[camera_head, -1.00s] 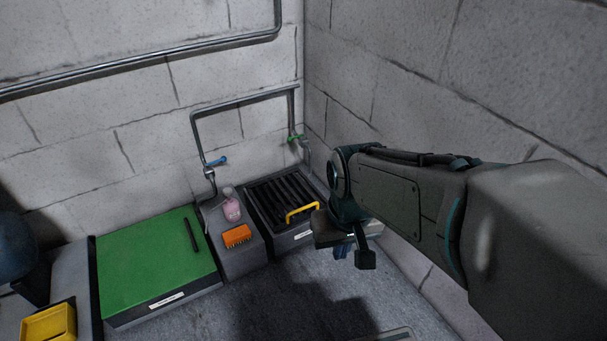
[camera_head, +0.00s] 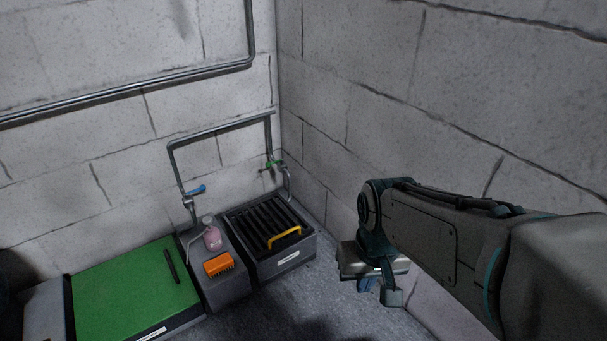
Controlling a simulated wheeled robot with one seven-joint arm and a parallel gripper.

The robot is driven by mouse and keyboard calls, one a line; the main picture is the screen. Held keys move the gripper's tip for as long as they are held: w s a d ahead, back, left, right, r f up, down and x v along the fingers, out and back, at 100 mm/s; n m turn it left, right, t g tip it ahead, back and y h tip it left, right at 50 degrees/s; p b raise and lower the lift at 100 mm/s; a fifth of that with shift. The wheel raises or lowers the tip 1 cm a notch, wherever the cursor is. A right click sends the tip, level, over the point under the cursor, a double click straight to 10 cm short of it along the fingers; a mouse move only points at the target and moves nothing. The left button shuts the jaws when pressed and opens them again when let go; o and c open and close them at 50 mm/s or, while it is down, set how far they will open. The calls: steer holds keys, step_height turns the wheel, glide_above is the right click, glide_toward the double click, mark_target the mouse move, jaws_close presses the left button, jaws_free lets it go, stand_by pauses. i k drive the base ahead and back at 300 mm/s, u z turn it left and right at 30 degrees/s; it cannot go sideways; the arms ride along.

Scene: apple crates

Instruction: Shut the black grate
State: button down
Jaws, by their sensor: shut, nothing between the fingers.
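The black grate (camera_head: 262,219) has dark parallel bars and lies flat, level with the rim of a dark grey box (camera_head: 287,262) by the wall corner. Its yellow handle (camera_head: 285,237) stands at the front edge. I see no gap between grate and box. My gripper (camera_head: 380,289) is shut and empty, pointing down to the right of the box and apart from it. My own wrist partly hides the fingers.
Left of the box is a grey stand with a pink bottle (camera_head: 212,235) and an orange brush (camera_head: 218,264). A green lid (camera_head: 135,290) with a black handle lies farther left. Pipes with a blue tap (camera_head: 196,190) and a green tap (camera_head: 272,164) run behind. The right wall is close to my arm.

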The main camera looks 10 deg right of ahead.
mark_target(302, 233)
steer(key=u, duration=0.2)
steer(key=i, duration=0.9)
steer(key=u, duration=0.7)
